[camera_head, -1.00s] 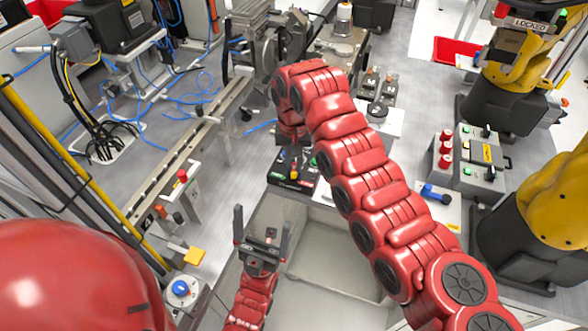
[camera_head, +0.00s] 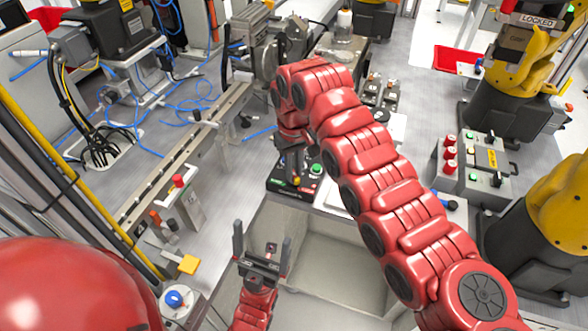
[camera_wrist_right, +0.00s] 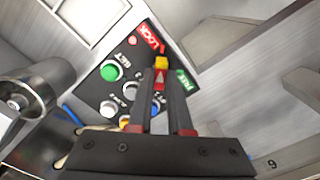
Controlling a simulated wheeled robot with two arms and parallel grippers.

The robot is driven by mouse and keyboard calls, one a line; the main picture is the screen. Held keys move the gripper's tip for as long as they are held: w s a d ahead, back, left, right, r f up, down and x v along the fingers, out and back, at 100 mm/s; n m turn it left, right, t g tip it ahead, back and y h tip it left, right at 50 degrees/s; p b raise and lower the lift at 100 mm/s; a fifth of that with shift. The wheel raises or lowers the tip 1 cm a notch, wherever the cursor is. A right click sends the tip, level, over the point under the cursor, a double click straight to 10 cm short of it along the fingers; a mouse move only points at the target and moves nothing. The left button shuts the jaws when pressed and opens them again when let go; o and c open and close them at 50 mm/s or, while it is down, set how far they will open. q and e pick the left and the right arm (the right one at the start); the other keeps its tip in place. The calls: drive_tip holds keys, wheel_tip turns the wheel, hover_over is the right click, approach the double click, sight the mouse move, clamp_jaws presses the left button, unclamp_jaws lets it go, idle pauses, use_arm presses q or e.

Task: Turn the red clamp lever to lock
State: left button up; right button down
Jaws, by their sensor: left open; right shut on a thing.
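A black control panel (camera_head: 277,186) with a green button sits at the middle of the head view. In the right wrist view the panel (camera_wrist_right: 88,98) shows a red LOCK label (camera_wrist_right: 145,38), a green label (camera_wrist_right: 187,80), a green button and several other knobs. The red clamp lever (camera_wrist_right: 160,80) with a yellow tip lies between the two dark fingers of my right gripper (camera_wrist_right: 161,92), which is shut on it. The tip points between the two labels. In the head view my right gripper (camera_head: 293,163) is over the panel. My left gripper (camera_head: 262,254) is open and empty, below the panel.
A grey bin (camera_head: 335,255) lies below the panel, beside my left gripper. A long metal rail (camera_head: 180,160) runs at the left. A grey box with red knobs (camera_head: 478,165) and yellow robot arms (camera_head: 555,205) stand at the right.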

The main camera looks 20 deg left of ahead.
drive_tip(key=c, duration=0.8)
unclamp_jaws()
drive_tip(key=shift+c, duration=0.2)
wheel_tip(320, 180, up, 9)
wheel_tip(320, 180, up, 7)
drive_tip(key=p, duration=0.5)
hover_over(294, 173)
drive_tip(key=shift+r+p, duration=0.7)
drive_tip(key=shift+p, duration=0.1)
